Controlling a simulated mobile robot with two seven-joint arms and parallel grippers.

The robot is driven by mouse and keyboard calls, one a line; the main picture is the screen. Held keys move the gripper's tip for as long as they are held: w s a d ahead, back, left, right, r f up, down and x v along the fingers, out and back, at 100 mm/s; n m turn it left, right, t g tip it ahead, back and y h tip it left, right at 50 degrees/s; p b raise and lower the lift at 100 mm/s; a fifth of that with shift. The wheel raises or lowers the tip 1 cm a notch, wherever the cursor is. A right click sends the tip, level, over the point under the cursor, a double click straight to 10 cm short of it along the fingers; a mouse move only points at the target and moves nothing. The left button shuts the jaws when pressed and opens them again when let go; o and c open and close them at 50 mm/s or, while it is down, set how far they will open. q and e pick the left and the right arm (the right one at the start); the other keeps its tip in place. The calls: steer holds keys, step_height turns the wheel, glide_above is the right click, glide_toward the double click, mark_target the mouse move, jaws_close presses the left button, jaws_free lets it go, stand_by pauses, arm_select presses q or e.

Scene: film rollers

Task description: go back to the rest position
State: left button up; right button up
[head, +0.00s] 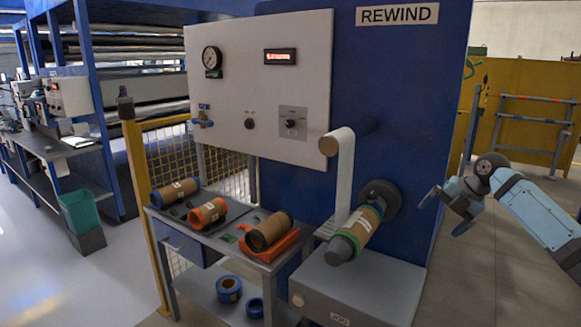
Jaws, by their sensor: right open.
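My right gripper (446,210) is at the right of the head view, at the end of my light blue right arm. Its two dark fingers are spread apart with nothing between them. It is to the right of the rewind shaft and its roll (357,229), apart from them. The roll is brown with green ends and a pale label, and a white web runs down to it from an upper roller (336,143). My left gripper is out of view.
A grey bench (220,235) left of the machine carries several rolls, one in an orange cradle (268,252). Blue tape rolls (229,289) lie on its lower shelf. A yellow post (143,205) stands at its left. Open floor (485,275) lies right of the rewind cabinet.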

steer(key=s+a+f+m, duration=0.1)
steer(key=a+f+m, duration=0.1)
steer(key=a+f, duration=0.35)
steer(key=s+a+f+m, duration=0.2)
steer(key=f, duration=0.7)
steer(key=s+a+f+m+t, duration=0.2)
steer(key=s+a+f+m, duration=0.4)
steer(key=s+f, duration=0.4)
steer(key=s+a+f+m+t, duration=0.2)
steer(key=s+a+f+m, duration=0.4)
steer(key=s+f, duration=0.5)
steer(key=s+f+m+t+h, duration=0.1)
steer(key=s+m+t+h, duration=0.15)
steer(key=s+m, duration=1.15)
steer(key=s+r+n+t+p, duration=0.1)
steer(key=s+r+n+p, duration=0.2)
steer(key=r+p, duration=0.9)
steer(key=s+d+p, duration=0.1)
steer(key=s, duration=0.1)
steer(key=shift+s+n+y+p, duration=0.3)
steer(key=shift+n+y+p, duration=0.05)
steer(key=shift+n+p, duration=0.05)
